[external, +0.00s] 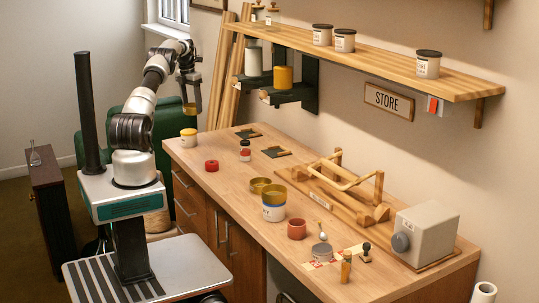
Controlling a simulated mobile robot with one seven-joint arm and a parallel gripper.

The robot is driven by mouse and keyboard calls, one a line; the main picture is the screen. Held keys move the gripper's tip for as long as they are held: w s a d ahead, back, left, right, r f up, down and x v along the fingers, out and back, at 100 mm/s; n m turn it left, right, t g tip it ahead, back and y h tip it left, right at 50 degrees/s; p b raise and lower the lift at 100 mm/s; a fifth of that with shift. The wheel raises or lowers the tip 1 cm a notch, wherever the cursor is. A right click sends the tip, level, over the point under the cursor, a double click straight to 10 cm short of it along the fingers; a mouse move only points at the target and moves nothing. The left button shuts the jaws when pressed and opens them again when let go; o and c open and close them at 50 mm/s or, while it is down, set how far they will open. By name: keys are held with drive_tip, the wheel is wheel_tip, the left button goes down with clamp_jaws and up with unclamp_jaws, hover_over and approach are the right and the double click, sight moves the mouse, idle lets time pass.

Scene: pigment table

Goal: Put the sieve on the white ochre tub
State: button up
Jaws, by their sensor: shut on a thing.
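My gripper (188,88) is at the upper left, raised above the far left corner of the table. It is shut on a small brass-coloured round thing (191,109), which looks like a sieve, held in the air. A white tub with a yellow ochre top (189,137) stands upright on the table just below it, with a gap between them. Another brass sieve-like ring (273,192) sits on a white tub with a blue band (274,212) mid-table. A further brass round piece (260,184) is beside that tub.
A red ring (211,166) and a small red-banded jar (245,151) stand near the ochre tub. A wooden frame (340,182) and grey machine (424,234) occupy the right side. A shelf (400,66) with jars overhangs the back.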

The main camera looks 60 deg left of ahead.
drive_tip(key=shift+s+a+r, duration=0.25)
drive_tip(key=shift+a+r, duration=0.05)
drive_tip(key=shift+a, duration=0.2)
drive_tip(key=shift+s+a+f, duration=0.1)
drive_tip(key=shift+f, duration=0.25)
approach(192, 133)
drive_tip(key=f, duration=0.5)
drive_tip(key=shift+w+a, duration=0.15)
drive_tip(key=shift+w, duration=0.2)
drive_tip(key=shift+f, duration=0.1)
drive_tip(key=o, duration=1.1)
